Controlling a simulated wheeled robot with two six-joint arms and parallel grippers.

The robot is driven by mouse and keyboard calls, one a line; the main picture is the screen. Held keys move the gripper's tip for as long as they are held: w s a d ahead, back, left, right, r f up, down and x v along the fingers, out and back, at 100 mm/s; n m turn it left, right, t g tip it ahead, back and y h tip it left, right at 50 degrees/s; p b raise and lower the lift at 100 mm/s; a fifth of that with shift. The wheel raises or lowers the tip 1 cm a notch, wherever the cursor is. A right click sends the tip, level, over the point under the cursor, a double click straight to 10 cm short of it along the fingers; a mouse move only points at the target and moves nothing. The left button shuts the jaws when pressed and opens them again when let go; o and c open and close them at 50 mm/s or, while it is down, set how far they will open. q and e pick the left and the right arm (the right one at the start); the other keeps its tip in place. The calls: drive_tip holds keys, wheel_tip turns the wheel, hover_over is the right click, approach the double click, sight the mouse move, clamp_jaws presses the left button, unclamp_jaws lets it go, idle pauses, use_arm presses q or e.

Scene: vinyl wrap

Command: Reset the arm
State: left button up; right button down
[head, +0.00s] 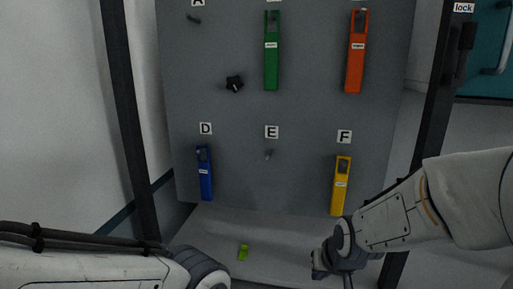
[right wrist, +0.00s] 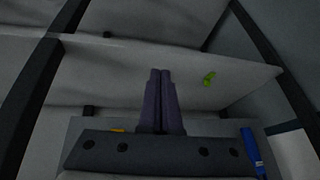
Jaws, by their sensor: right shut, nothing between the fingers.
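My right arm reaches in from the right in the head view, and its gripper (head: 333,268) is low, in front of the grey panel and below the yellow holder. In the right wrist view the right gripper (right wrist: 160,74) has its two dark fingers together with nothing between them. My left arm (head: 95,268) comes in along the bottom left of the head view. It ends in a dark rounded wrist at the bottom edge, and its gripper is out of frame.
The grey panel (head: 310,115) carries green (head: 271,60), orange (head: 355,65), blue (head: 205,180) and yellow (head: 340,190) holders. A black knob (head: 234,83) sits on it. A small lime-green piece (head: 243,252) lies on the shelf below. Dark posts (head: 125,100) frame the panel.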

drive_tip(key=s+d+f+g, duration=0.3)
drive_tip(key=s+d+f, duration=0.1)
drive_tip(key=s, duration=0.4)
drive_tip(key=s+a+r+n+g+b, duration=0.1)
drive_tip(key=s+a+n+b, duration=0.3)
drive_tip(key=s+a+n, duration=0.4)
drive_tip(key=s+a+g, duration=0.1)
drive_tip(key=s+a, duration=0.4)
drive_tip(key=shift+s+a+g, duration=0.3)
